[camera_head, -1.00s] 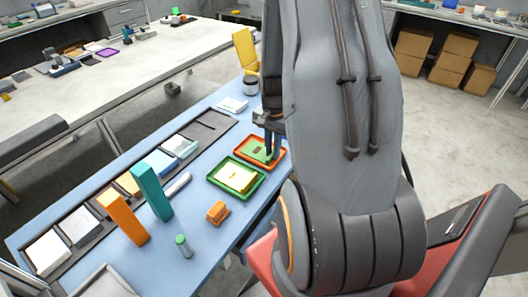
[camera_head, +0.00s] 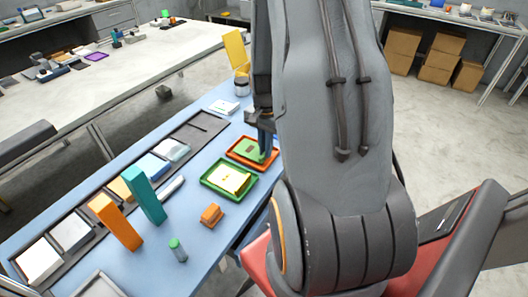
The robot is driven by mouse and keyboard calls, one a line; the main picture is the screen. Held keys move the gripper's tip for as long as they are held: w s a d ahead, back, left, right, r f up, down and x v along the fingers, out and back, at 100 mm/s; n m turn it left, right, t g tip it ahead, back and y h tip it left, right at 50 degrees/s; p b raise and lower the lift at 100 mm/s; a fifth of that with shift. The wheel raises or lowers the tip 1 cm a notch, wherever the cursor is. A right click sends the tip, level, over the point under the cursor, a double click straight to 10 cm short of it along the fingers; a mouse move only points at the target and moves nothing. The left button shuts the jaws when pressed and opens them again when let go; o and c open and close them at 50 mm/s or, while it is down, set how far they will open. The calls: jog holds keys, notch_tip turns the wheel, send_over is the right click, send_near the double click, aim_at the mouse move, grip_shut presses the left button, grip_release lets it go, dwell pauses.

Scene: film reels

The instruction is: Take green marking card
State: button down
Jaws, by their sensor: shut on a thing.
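The green card (camera_head: 249,146) shows at the orange tray (camera_head: 232,156), with a small dark patch on it. I cannot tell whether it lies in the tray or is a little above it. My gripper (camera_head: 265,148) points down at the card's right side and is shut on it. The fingertips are small and partly hidden by the arm.
A green tray (camera_head: 207,181) with a pale yellow card stack (camera_head: 232,179) sits just in front. An orange block (camera_head: 211,215), a green-capped cylinder (camera_head: 178,250) and tall teal (camera_head: 146,195) and orange boxes (camera_head: 116,222) stand nearby on the blue table (camera_head: 160,262).

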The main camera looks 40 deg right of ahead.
notch_tip(320, 180, up, 9)
jog(key=b, duration=0.2)
dwell(0.3)
jog(key=c, duration=2.4)
grip_release()
grip_shut()
